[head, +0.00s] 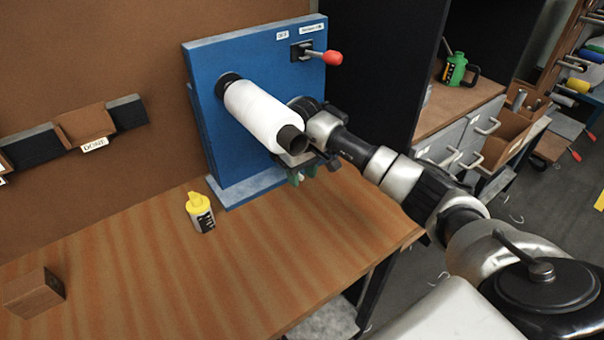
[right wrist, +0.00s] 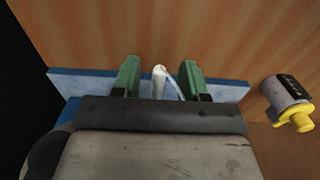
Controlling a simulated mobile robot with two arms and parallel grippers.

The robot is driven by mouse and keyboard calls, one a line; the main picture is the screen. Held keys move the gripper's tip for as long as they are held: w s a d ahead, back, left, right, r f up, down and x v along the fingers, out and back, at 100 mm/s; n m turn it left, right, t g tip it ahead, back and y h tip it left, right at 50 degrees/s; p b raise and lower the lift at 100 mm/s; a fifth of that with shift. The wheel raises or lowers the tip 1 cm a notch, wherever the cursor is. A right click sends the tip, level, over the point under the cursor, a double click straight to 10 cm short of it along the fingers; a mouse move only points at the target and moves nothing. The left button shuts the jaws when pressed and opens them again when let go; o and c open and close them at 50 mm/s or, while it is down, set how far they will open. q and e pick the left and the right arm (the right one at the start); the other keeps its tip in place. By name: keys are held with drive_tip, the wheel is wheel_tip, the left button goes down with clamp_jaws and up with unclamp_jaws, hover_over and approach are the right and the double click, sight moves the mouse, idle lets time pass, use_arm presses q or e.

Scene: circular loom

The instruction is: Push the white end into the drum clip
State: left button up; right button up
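The drum (head: 262,115) is a white roll on a dark shaft, sticking out from a blue panel (head: 215,130). My right gripper (head: 303,176) is below the drum's near end, with its green fingers pointing down. In the right wrist view the fingers (right wrist: 159,78) are apart. A slim white end (right wrist: 159,84) shows between them, with a thin pale strand beside it at the right. I see gaps on both sides, so it does not look gripped. I cannot make out the drum clip. My left gripper is not in view.
A brown block (head: 34,292) lies at the table's left. A red-knobbed lever (head: 333,57) juts from the panel's upper right. The middle of the table is clear.

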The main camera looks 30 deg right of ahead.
wheel_tip(320, 180, up, 11)
drive_tip(key=b, duration=0.2)
drive_tip(key=shift+b, duration=0.3)
drive_tip(key=shift+f, duration=0.1)
idle(1.6)
